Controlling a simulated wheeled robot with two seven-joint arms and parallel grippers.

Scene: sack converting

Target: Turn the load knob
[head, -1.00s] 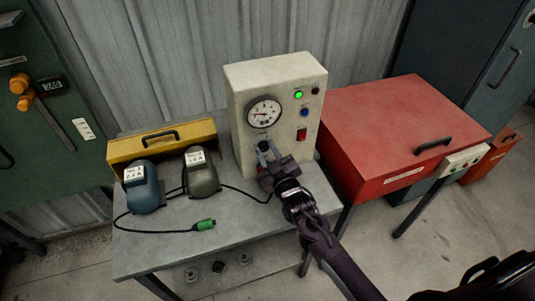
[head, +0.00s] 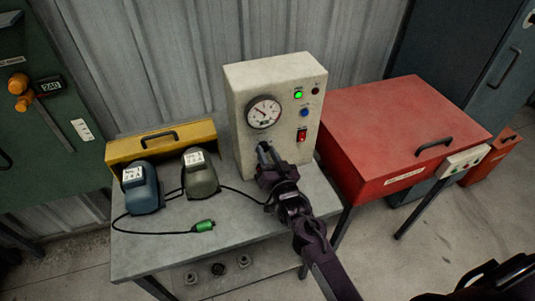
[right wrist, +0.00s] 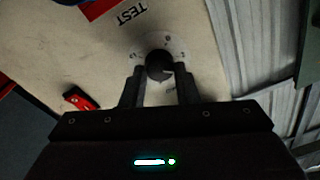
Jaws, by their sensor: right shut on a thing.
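The load knob (right wrist: 159,64) is a dark round knob on a pale, marked dial on the front of the cream tester box (head: 243,92). My right gripper (head: 264,151) reaches the lower front of this box, below the round gauge (head: 263,112). In the right wrist view its two fingers (right wrist: 160,77) are on either side of the knob, shut on it. In the head view the gripper hides the knob. My left gripper is not in view.
A grey bench (head: 150,255) carries the box, a blue device (head: 141,190), an olive device (head: 200,178), a yellow case (head: 120,152) and a green cable plug (head: 205,226). A red cabinet (head: 390,130) stands close on the right. A red switch (head: 302,135) is on the box front.

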